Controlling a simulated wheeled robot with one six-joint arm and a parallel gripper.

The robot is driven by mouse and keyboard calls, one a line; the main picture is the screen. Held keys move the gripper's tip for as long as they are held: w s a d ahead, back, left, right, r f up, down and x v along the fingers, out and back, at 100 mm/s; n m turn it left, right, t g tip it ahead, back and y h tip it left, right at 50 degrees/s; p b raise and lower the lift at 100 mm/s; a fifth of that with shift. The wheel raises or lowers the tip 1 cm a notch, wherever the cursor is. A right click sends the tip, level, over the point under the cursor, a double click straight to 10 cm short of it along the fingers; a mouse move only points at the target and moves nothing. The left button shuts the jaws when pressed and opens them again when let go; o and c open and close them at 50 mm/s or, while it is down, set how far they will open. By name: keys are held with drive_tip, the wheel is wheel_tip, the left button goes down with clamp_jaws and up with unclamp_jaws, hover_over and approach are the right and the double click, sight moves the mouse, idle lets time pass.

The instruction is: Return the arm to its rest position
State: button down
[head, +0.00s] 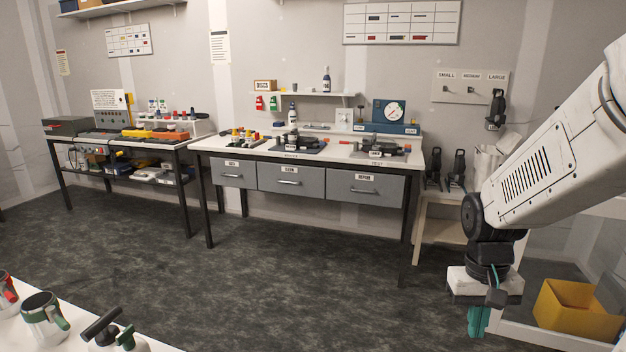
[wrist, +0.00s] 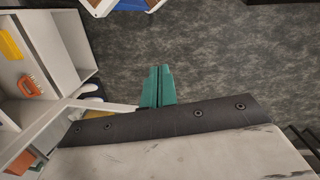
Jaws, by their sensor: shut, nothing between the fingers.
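My gripper (head: 478,322) hangs at the lower right of the head view, below my white arm, pointing down with teal fingers. In the wrist view the two teal fingers of my gripper (wrist: 157,87) lie side by side, shut, with nothing between them. Dark floor shows beyond the fingertips. No object is held.
A workbench with grey drawers (head: 290,178) stands at the back centre. A second bench (head: 120,141) is at the left. A yellow bin (head: 577,311) sits at the lower right near my gripper. The middle floor (head: 270,270) is clear.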

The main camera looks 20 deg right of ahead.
drive_tip(key=s+a+r+n+t, duration=0.1)
drive_tip(key=s+a+r+n, duration=0.1)
drive_tip(key=a+r, duration=0.3)
drive_tip(key=s+a+r+n+t, duration=0.1)
drive_tip(key=s+a+r+n, duration=0.2)
drive_tip(key=a+r, duration=0.3)
drive_tip(key=a, duration=0.3)
drive_tip(key=shift+s+a+r+t, duration=0.3)
drive_tip(key=shift+s+a+t, duration=0.05)
drive_tip(key=shift+a+t, duration=0.05)
